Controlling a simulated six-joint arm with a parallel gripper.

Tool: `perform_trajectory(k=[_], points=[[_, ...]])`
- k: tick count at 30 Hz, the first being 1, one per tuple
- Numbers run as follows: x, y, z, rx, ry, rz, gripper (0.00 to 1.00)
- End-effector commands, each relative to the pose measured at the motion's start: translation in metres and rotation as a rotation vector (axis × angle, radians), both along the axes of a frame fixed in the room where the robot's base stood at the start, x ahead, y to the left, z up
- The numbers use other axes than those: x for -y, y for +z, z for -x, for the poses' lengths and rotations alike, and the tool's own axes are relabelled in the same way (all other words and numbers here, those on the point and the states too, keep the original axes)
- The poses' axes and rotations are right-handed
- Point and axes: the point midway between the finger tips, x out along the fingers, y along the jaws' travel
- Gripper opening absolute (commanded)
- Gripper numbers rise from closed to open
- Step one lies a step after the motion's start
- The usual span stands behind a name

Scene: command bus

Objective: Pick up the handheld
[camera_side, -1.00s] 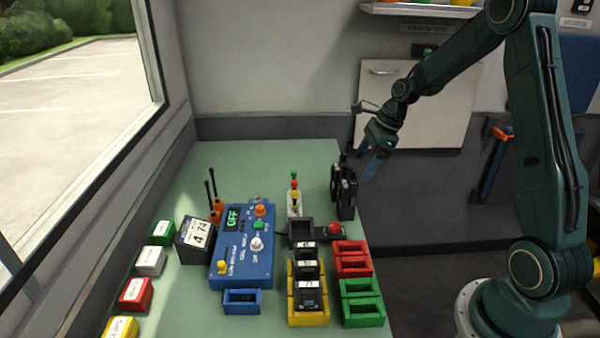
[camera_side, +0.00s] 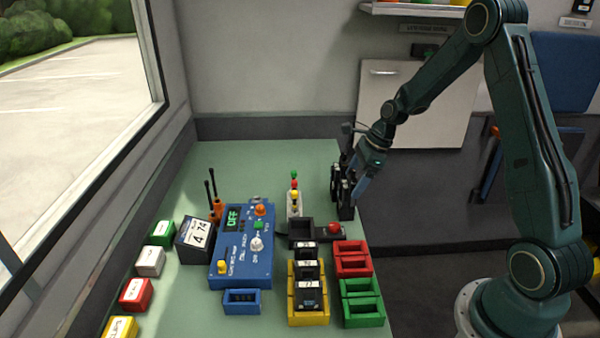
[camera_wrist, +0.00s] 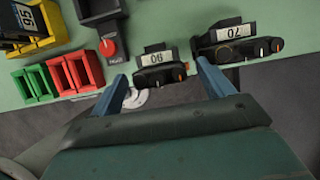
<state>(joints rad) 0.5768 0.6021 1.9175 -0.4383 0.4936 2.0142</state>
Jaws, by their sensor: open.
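Black handhelds (camera_side: 347,200) stand upright at the far right edge of the green table in the side view. The wrist view shows two: one with a white label that seems to read 06 (camera_wrist: 155,58) and one labelled 02 (camera_wrist: 236,32) to its right. My gripper (camera_side: 358,186) is at the handhelds, partly covering them in the side view. In the wrist view my gripper (camera_wrist: 161,72) is open, its blue fingers pointing to either side of the 06 handheld. The right finger lies between the two handhelds. I cannot tell whether the fingers touch either one.
Left of the handhelds are a red button box (camera_side: 334,228), a signal tower (camera_side: 294,196) and a blue control box (camera_side: 243,252). Red trays (camera_side: 352,259), green trays (camera_side: 362,303) and a yellow tray (camera_side: 308,318) stand nearer. The window wall borders the left.

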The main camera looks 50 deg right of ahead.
Motion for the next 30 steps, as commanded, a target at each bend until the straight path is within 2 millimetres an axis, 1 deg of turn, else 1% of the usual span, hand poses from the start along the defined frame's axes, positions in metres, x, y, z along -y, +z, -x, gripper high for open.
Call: perform_trajectory(k=[11, 14, 15, 17, 21, 22, 30], points=[[0.0, 0.0003, 0.0002, 0.0, 0.0, 0.0, 0.8], [0.0, 0.0004, 0.0002, 0.0, 0.0, 0.0, 0.62], [0.0, 0.0004, 0.0002, 0.0, 0.0, 0.0, 0.54], [0.0, 0.0004, 0.0002, 0.0, 0.0, 0.0, 0.43], [0.0, 0.0004, 0.0002, 0.0, 0.0, 0.0, 0.15], [0.0, 0.0004, 0.0002, 0.0, 0.0, 0.0, 0.11], [0.0002, 0.002, -0.0004, 0.002, 0.001, 0.0, 0.11]])
